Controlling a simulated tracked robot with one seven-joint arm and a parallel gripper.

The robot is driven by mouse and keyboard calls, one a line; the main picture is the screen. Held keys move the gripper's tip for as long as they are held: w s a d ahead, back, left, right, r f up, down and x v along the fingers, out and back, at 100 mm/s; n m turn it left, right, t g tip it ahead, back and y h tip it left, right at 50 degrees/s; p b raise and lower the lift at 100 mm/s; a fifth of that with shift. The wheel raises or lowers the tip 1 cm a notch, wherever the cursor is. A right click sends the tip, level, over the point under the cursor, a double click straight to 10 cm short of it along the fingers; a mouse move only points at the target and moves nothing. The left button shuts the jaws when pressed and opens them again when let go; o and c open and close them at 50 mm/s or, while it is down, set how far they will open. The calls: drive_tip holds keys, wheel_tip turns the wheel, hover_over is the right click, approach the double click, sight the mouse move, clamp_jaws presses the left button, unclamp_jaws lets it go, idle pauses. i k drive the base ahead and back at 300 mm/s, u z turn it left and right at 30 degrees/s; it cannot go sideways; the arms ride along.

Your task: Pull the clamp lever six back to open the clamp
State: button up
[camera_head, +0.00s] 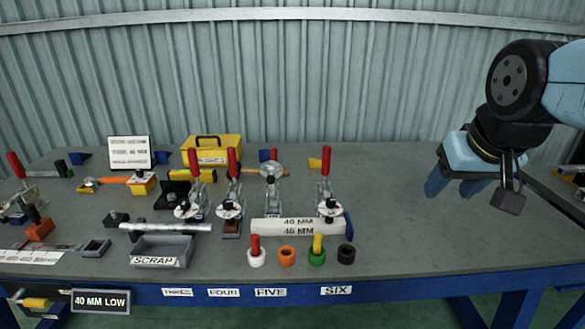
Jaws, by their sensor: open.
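The clamp in line with the SIX label (337,290) has a red-handled lever (326,160) standing upright. Its metal body (329,207) sits at the right end of a white bar marked 40 MM (298,226). My gripper (455,188) hangs in the air to the right of this clamp, well apart from it.
Other clamps with upright red levers (193,160) (232,162) stand to the left. Several coloured round pieces (287,256) sit in front of the bar. A grey SCRAP bin (162,250) stands front left. The bench's right part (420,245) is clear.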

sight(327, 150)
drive_tip(key=i, duration=0.85)
drive_tip(key=u, duration=0.5)
